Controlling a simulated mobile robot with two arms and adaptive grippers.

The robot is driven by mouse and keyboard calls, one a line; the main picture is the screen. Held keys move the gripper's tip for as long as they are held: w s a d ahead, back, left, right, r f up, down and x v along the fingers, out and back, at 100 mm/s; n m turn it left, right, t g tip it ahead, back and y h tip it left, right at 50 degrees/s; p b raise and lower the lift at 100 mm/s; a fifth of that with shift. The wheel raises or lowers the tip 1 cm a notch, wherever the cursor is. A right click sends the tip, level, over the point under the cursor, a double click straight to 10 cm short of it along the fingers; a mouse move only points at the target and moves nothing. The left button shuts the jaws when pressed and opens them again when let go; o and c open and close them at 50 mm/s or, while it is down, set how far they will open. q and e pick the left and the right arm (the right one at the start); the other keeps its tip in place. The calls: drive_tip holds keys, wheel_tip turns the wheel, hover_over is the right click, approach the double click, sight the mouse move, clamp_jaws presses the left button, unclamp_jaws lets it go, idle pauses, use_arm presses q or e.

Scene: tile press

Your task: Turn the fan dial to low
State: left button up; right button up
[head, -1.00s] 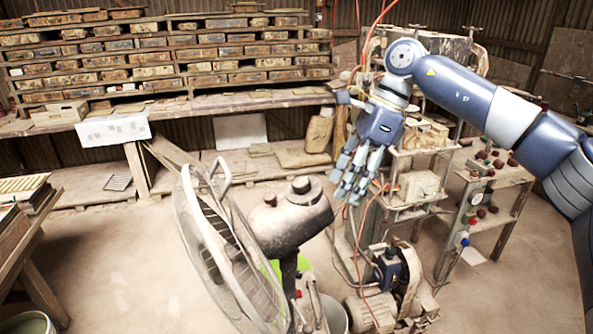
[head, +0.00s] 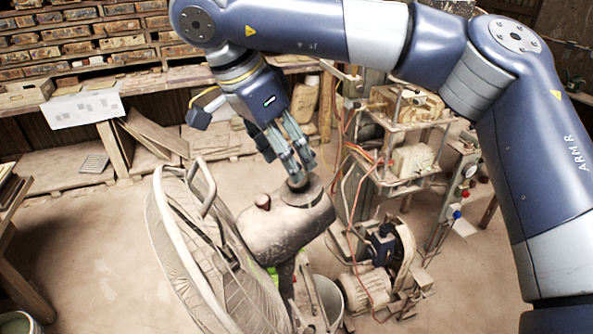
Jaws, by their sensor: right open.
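A dusty pedestal fan stands in the middle, its round wire cage (head: 205,255) facing left and its motor housing (head: 290,225) behind it. A dark dial (head: 298,186) sits on a raised round base on top of the housing. A smaller brown knob (head: 262,201) stands on the housing nearer the cage. My right gripper (head: 298,172) points down from above, open, its fingertips at the dial. They partly cover the dial, and I cannot tell whether they touch it. The dial's markings are not readable. My left gripper is not in view.
A press machine (head: 410,160) with red and orange cables stands right of the fan. A motor with a belt (head: 368,285) is on the floor below it. A bucket (head: 328,300) stands close behind the fan. Shelves of tiles (head: 80,40) line the back wall.

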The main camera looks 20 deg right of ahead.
sight(290, 184)
drive_tip(key=x, duration=0.3)
drive_tip(key=shift+w+a+f+p, duration=0.1)
drive_tip(key=shift+w+f+p, duration=0.05)
drive_tip(key=shift+w+p, duration=0.15)
drive_tip(key=x, duration=0.2)
drive_tip(key=shift+w+f+p, duration=0.15)
drive_tip(key=shift+f+p, duration=0.1)
drive_tip(key=shift+p, duration=0.05)
drive_tip(key=shift+f, duration=0.2)
drive_tip(key=shift+c, duration=1.1)
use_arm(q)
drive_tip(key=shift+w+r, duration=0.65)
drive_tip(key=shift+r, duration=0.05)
use_arm(e)
drive_tip(key=c, duration=0.9)
